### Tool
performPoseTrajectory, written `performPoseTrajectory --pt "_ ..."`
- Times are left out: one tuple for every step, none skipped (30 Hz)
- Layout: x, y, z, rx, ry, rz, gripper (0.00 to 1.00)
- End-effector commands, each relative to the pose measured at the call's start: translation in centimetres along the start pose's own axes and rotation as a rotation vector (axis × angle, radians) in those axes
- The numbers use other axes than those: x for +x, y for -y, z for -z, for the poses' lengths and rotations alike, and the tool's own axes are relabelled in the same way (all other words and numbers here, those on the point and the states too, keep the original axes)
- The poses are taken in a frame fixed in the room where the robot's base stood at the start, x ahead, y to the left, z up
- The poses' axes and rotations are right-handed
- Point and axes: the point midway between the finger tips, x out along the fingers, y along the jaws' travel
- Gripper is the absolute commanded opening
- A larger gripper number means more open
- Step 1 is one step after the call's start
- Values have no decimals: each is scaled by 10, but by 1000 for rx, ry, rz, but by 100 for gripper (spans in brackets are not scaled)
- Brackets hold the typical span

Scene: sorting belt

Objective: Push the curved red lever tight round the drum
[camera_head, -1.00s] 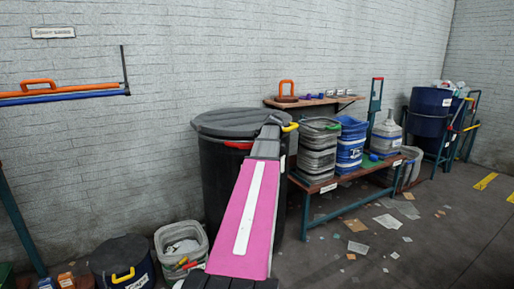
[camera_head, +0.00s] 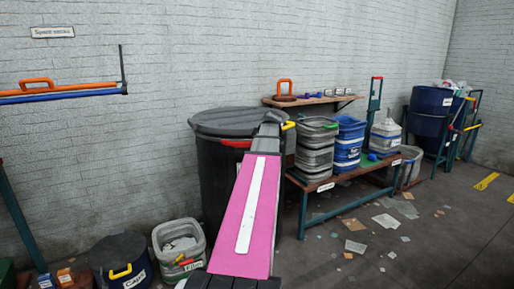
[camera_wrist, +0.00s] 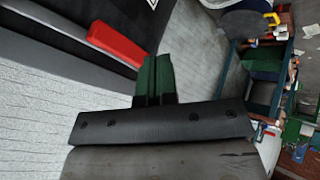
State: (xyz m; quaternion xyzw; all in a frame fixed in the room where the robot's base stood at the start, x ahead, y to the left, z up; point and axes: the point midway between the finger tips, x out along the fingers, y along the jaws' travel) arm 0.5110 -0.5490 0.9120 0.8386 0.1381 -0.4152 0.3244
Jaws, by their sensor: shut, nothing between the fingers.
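The black drum (camera_head: 218,180) stands against the wall, with a dark grey lid (camera_head: 235,121) on top. The curved red lever (camera_head: 237,143) lies at the drum's rim, just left of my arm's end. In the wrist view the red lever (camera_wrist: 115,45) is a thick red bar against dark bands of the drum (camera_wrist: 60,55). My gripper (camera_wrist: 157,58) has green fingers, shut together and empty. They sit close to the lever's end; I cannot tell whether they touch it. In the head view my arm hides the fingers and part of the drum's front.
A bench (camera_head: 340,176) with stacked grey and blue bins stands right of the drum. A wall shelf (camera_head: 310,102) is behind. A pale bin (camera_head: 179,242) and a dark lidded bin (camera_head: 118,258) stand at lower left. The floor at right is open, with scattered paper.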

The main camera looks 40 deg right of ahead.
Motion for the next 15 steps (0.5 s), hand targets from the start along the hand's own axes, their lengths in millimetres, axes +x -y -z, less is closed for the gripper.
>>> performPoseTrajectory --pt "-10 0 0 0 0 -2 0" --pt "-16 0 0 0 0 -2 0" --pt "-23 0 -1 0 0 -2 0" --pt "-28 0 -1 0 0 -2 0" --pt "-33 0 -2 0 0 -1 0" --pt "-40 -1 -2 0 0 -1 0" --pt "-45 -1 -2 0 0 -2 0" --pt "-48 -1 -2 0 -1 -1 0" --pt "-53 -1 -2 0 -1 0 0" --pt "-57 -1 -2 -1 -1 1 0" --pt "-60 -1 -2 -1 -1 0 0" --pt "-64 -1 -2 -1 -1 0 0" --pt "-66 -2 -2 -1 -1 0 0" --pt "-67 -2 -2 -1 -1 0 0" --pt "-69 -2 -3 -1 -1 1 0"
